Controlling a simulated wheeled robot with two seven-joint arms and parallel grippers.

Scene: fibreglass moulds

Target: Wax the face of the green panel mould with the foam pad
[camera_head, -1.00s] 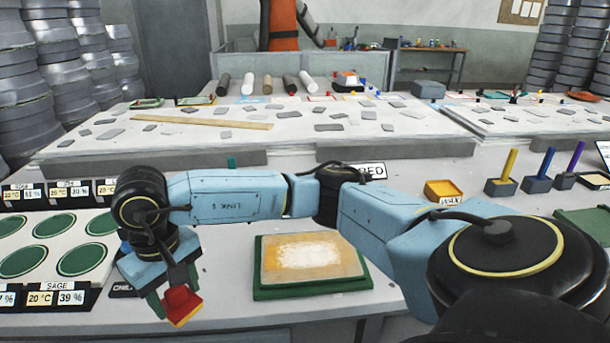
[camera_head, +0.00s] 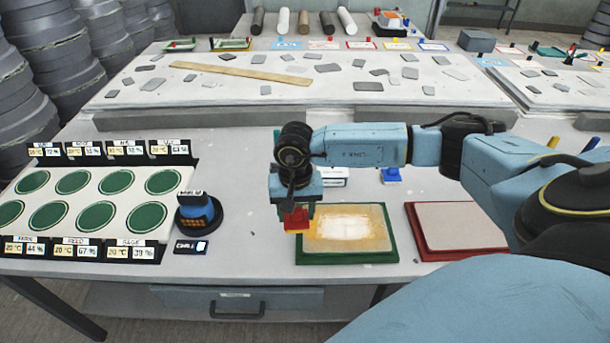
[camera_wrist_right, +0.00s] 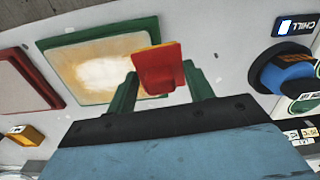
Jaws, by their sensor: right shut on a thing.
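The green panel mould (camera_head: 347,258) lies flat on the table. Its tan face has a pale white patch in the middle and yellow-orange film around it. My right gripper (camera_head: 297,207) points down at the mould's left edge, shut on the foam pad (camera_head: 297,221), which has a red back and a yellow underside. In the right wrist view, the pad (camera_wrist_right: 157,68) sits between my green fingers (camera_wrist_right: 160,92) and overlaps the edge of the mould (camera_wrist_right: 90,42). I cannot tell whether the pad touches it. My left gripper is not in view.
A red-framed panel (camera_head: 458,228) lies right of the mould. A blue-domed device (camera_head: 198,212) and a small dark sign (camera_head: 192,246) stand to the left, beside a white tray with several green discs (camera_head: 97,217). The table front below the mould is clear.

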